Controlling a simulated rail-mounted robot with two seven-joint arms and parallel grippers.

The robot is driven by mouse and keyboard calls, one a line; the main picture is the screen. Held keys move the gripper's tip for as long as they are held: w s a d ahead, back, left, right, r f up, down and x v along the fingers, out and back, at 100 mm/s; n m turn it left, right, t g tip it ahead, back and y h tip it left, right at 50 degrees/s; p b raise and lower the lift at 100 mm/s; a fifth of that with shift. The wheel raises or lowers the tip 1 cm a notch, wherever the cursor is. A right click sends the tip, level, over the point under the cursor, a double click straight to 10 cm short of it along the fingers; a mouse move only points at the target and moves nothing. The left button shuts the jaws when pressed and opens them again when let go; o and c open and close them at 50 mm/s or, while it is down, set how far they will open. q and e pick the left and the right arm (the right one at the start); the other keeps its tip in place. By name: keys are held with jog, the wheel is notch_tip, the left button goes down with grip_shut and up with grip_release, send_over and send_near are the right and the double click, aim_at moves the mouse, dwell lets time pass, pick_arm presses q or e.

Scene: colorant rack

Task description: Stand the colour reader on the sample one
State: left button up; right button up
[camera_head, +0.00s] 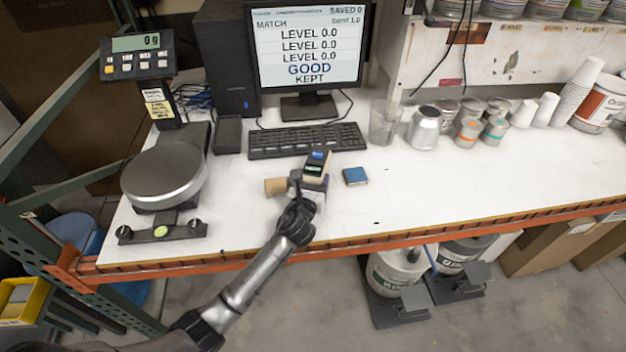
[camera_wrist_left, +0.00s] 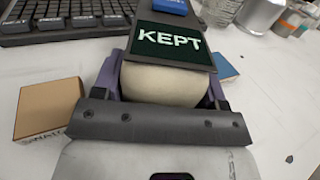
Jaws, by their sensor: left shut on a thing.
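The colour reader (camera_head: 317,162) has a cream body, purple sides, a blue button and a dark screen. In the left wrist view the reader (camera_wrist_left: 165,82) shows "KEPT". My left gripper (camera_head: 309,188) is shut on it from the front edge side, over the white bench. A tan sample block (camera_head: 275,187) lies just left of the reader; in the left wrist view this block (camera_wrist_left: 45,106) bears partly readable lettering. A blue sample block (camera_head: 355,176) lies to the right. The reader's underside is hidden, so I cannot tell what it rests on. My right gripper is not in view.
The monitor (camera_head: 306,45) reads "MATCH", "GOOD", "KEPT" and "SAVED 0". The keyboard (camera_head: 307,140) lies behind the reader. A scale (camera_head: 165,175) stands left. Cups and cans (camera_head: 424,128) stand back right. The bench's right front is clear.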

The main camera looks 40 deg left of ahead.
pick_arm(q)
jog(key=o, duration=1.5)
jog(key=shift+f, duration=0.15)
jog(key=shift+r, duration=0.2)
jog(key=shift+s+d, duration=0.15)
jog(key=shift+s, duration=0.15)
jog(key=p+v, duration=0.1)
jog(key=v, duration=0.8)
jog(key=shift+s+d+p, duration=0.2)
jog(key=shift+s+p, duration=0.05)
jog(key=shift+p, duration=0.1)
jog(key=shift+v, duration=0.85)
